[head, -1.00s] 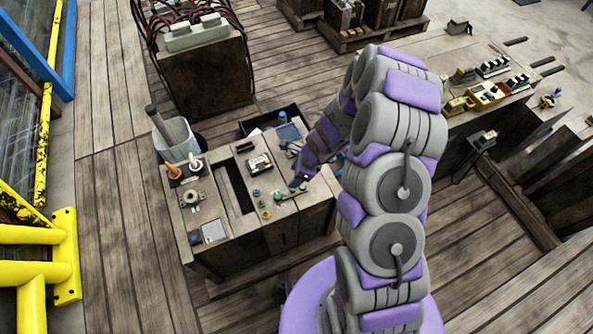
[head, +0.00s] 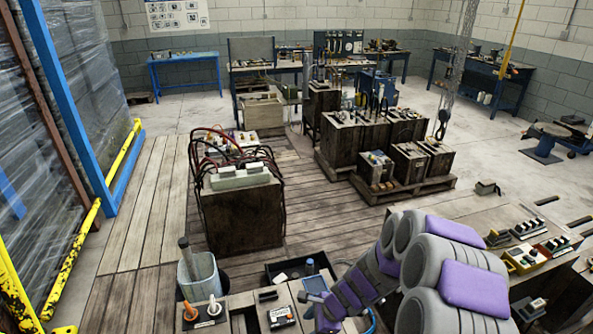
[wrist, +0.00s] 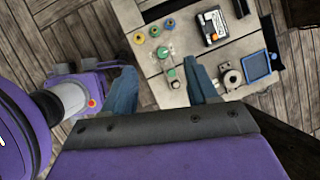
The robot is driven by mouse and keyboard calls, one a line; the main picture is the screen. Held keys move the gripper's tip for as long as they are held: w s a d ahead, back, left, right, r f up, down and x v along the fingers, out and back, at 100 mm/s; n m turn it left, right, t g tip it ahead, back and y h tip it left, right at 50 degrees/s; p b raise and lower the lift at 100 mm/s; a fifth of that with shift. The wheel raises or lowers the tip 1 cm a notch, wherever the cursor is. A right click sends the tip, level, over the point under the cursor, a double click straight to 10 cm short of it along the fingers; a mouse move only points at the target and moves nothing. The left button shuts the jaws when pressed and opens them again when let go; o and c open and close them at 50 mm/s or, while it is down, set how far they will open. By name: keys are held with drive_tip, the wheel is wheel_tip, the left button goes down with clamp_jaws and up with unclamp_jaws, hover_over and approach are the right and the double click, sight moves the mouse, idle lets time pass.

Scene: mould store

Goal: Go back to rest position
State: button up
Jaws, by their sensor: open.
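My gripper (wrist: 163,76) shows its two blue fingers well apart in the wrist view, with nothing held between them. It is over the wooden bench top (wrist: 186,52), and a small green-knobbed part (wrist: 165,60) shows between and beyond the fingers. Whether the fingers touch anything is unclear. In the head view my purple and grey arm rises at the lower right and bends down to the left over the same bench (head: 245,302). My gripper cannot be made out clearly there.
The bench carries a black-and-white block (wrist: 213,25), a blue pad (wrist: 257,65) and a round metal fitting (wrist: 230,78). A grey bucket (head: 200,274) stands at its left. Behind is a wooden block with cables (head: 243,215). The plank floor at left (head: 143,235) is clear.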

drive_tip(key=s+a+r+n+g, duration=0.1)
drive_tip(key=s+r+n, duration=0.45)
drive_tip(key=r, duration=0.35)
drive_tip(key=s+r+n+g, duration=0.1)
drive_tip(key=s+r+n, duration=0.45)
drive_tip(key=r, duration=0.25)
drive_tip(key=s+d+r+n+h, duration=0.2)
drive_tip(key=s+d+r+n, duration=0.1)
drive_tip(key=s, duration=0.6)
drive_tip(key=s+d+r+n+h, duration=0.3)
drive_tip(key=s+d+r, duration=0.2)
drive_tip(key=s, duration=0.5)
drive_tip(key=d, duration=0.2)
drive_tip(key=shift+s+d+r+g, duration=0.2)
drive_tip(key=shift+d+r+g, duration=0.1)
drive_tip(key=shift+r+g, duration=0.1)
